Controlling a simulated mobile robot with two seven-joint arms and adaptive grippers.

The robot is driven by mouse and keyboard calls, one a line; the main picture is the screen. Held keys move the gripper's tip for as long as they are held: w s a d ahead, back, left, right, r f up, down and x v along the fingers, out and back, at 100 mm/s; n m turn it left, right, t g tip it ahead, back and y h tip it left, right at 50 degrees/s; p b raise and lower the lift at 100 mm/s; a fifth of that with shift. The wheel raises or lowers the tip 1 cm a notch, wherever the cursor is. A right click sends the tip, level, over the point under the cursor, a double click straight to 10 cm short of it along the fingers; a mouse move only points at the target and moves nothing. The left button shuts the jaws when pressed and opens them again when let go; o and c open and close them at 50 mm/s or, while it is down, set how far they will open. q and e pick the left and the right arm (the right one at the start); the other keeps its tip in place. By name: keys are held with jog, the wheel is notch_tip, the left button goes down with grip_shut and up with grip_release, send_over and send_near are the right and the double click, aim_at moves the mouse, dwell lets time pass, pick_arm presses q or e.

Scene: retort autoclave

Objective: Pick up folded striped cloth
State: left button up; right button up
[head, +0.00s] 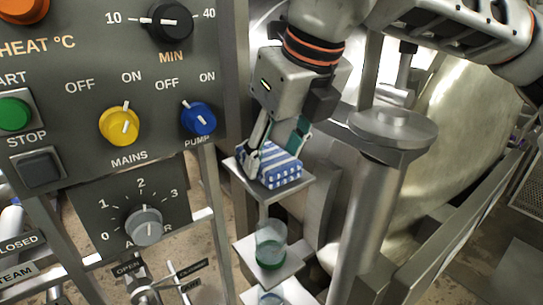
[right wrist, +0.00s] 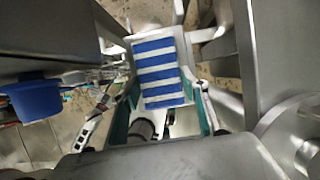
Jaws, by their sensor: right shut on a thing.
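The folded striped cloth (head: 281,172) is a blue and white block on a small metal shelf (head: 302,183) right of the control panel. In the right wrist view the cloth (right wrist: 159,72) lies between the fingers, with its striped top facing me. My right gripper (head: 273,158) reaches down from above and is shut on the cloth, one finger on each side. It also shows in the right wrist view (right wrist: 163,105). I cannot tell whether the cloth is clear of the shelf. My left gripper is not in view.
The control panel (head: 75,85) with knobs stands close on the left; its blue pump knob (head: 199,118) is near my gripper. A lower shelf (head: 284,277) holds a glass with green contents (head: 270,246). A metal post (head: 372,215) and the large steel vessel (head: 455,110) stand to the right.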

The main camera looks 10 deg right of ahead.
aim_at(274, 158)
notch_tip(274, 158, up, 20)
jog(key=p, duration=0.2)
dwell(0.4)
jog(key=o, duration=0.5)
jog(key=shift+f, duration=0.1)
jog(key=shift+c, duration=0.2)
jog(key=c, duration=0.4)
